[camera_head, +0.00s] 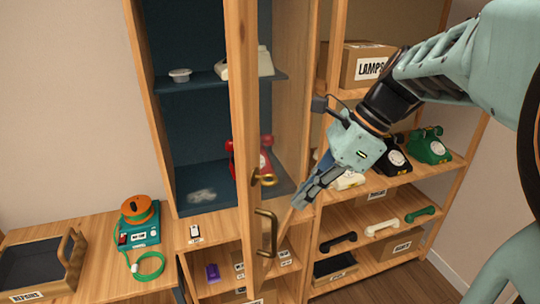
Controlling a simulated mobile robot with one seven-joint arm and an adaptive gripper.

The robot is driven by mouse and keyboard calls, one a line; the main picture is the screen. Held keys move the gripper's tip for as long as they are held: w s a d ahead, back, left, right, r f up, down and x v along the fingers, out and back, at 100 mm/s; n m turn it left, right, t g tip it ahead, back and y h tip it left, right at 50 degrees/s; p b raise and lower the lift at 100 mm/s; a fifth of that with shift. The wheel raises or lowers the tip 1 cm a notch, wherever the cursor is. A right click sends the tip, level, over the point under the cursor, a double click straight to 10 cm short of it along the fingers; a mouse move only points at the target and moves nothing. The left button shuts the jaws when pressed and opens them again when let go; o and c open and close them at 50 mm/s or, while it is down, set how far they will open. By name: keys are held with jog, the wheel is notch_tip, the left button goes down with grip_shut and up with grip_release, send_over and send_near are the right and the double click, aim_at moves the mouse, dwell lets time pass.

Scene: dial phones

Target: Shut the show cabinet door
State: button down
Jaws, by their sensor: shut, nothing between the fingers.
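The show cabinet (146,95) has dark blue inner walls and shelves. Its wood-framed door (240,90) stands open, swung out toward me, with its edge upright across the middle of the view. A brass pull handle (267,234) is on the door's lower part, with a small brass knob or lock above it. My gripper (303,198) is shut and empty. It points down and left, just right of the door in the picture. I cannot tell whether it touches the door.
An open shelf (345,215) with phones, handsets and a LAMPS box (365,66) stands right. A bench with a teal device (140,228) and a REPAIRS tray (70,280) is left.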

jog(key=shift+w+a+f, duration=0.1)
jog(key=shift+a+f, duration=0.4)
jog(key=shift+a, duration=0.4)
jog(key=shift+a+f, duration=0.45)
jog(key=shift+a, duration=0.45)
jog(key=shift+a, duration=0.15)
